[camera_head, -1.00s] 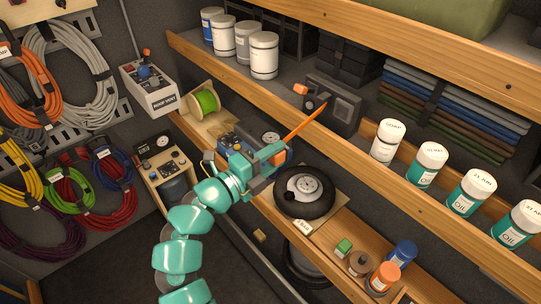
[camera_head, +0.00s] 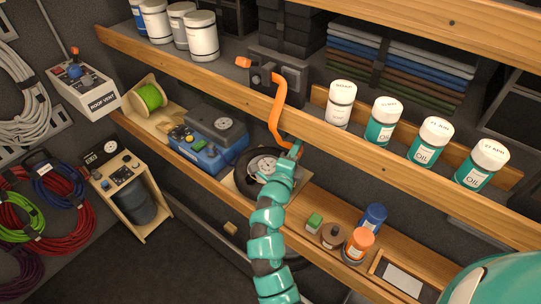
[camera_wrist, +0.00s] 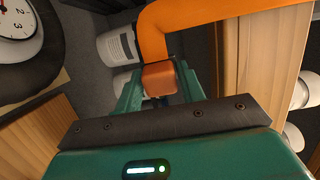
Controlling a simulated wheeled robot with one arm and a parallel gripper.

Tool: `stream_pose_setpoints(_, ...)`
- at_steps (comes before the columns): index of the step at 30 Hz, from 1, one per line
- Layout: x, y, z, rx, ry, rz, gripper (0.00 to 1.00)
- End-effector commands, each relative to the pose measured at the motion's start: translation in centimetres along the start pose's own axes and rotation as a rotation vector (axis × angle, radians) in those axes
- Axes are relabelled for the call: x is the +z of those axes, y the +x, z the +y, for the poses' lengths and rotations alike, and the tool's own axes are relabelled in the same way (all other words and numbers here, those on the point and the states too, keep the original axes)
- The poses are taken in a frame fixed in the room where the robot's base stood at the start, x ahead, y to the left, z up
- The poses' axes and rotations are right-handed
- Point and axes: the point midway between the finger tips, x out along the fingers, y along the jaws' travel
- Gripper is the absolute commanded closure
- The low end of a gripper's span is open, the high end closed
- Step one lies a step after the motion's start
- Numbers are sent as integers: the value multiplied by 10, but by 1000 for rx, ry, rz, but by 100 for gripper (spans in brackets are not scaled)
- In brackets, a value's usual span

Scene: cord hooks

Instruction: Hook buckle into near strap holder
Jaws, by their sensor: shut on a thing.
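The buckle rises from the jaws past the upper shelf's wooden edge. In the wrist view the buckle's orange block (camera_wrist: 160,78) sits between the green fingers.
The upper shelf edge (camera_head: 330,140) is close to my gripper. A white bottle (camera_head: 341,103) and teal oil bottles (camera_head: 382,124) stand right of the bracket. The dial gauge (camera_head: 262,166) in a black ring, a blue machine (camera_head: 210,140) and small cans (camera_head: 358,245) are on the lower shelf.

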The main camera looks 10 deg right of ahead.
Motion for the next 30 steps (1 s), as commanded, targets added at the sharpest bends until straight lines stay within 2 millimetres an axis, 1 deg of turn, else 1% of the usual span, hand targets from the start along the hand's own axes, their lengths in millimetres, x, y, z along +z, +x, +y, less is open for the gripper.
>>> stream_pose_setpoints(1,-12,8,7,-3,4,-26,97)
stream_pose_setpoints(5,-18,13,5,-3,5,-119,97)
stream_pose_setpoints(9,-18,12,3,-1,1,-189,97)
stream_pose_setpoints(15,-18,9,-2,-1,3,-240,97)
stream_pose_setpoints(30,-17,9,-1,3,4,-246,97)
